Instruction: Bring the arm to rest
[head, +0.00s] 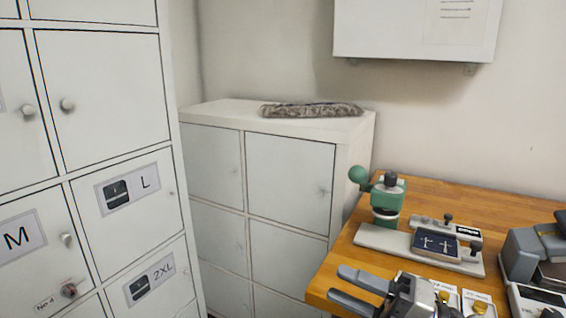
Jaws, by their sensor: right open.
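My right gripper (337,282) shows at the bottom of the head view, over the front left corner of the wooden table (425,195). Its two grey fingers point left and stand apart, with nothing between them. The rest of my right arm is mostly cut off by the lower edge of the picture. My left gripper is not in view.
A green-handled press (388,197) and a grey plate fixture with a dark blue piece (437,244) stand on the table behind my gripper. Grey equipment (530,255) is at the right. White lockers (105,95) and a low cabinet (285,175) stand left.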

